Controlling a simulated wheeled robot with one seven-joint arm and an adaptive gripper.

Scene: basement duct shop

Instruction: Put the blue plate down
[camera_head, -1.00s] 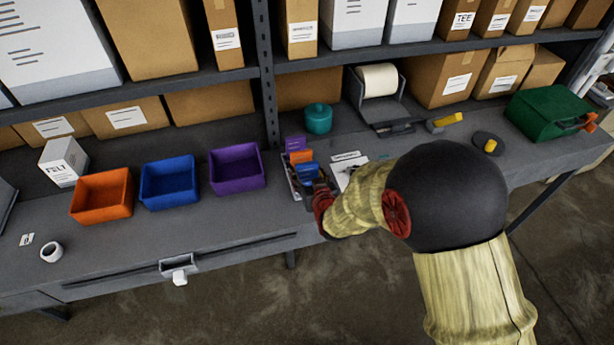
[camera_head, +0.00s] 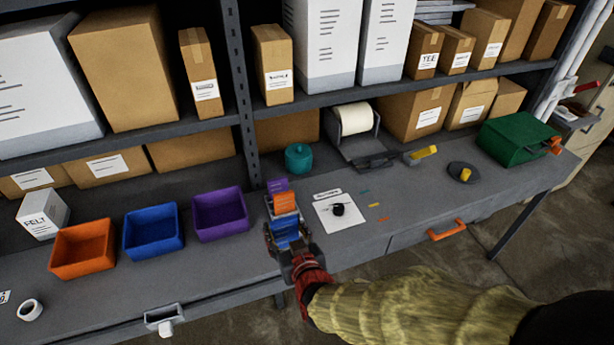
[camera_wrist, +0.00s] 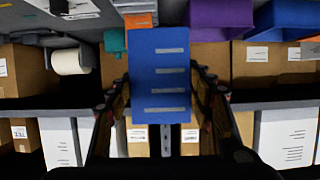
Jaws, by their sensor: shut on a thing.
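My gripper (camera_head: 286,236) is shut on the blue plate (camera_wrist: 160,75), a flat blue piece with several pale slots or bars. It fills the middle of the wrist view between the two fingers. In the head view the blue plate (camera_head: 287,231) is at the bench's front part, right of the purple bin. I cannot tell whether it touches anything below. An orange plate (camera_head: 285,202) and a purple plate (camera_head: 277,185) stand just behind it.
Orange (camera_head: 82,249), blue (camera_head: 153,231) and purple (camera_head: 220,214) bins stand in a row to the left. A white sheet with a dark object (camera_head: 338,210) lies to the right. A teal canister (camera_head: 298,157) stands behind. Shelves of boxes overhang the back.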

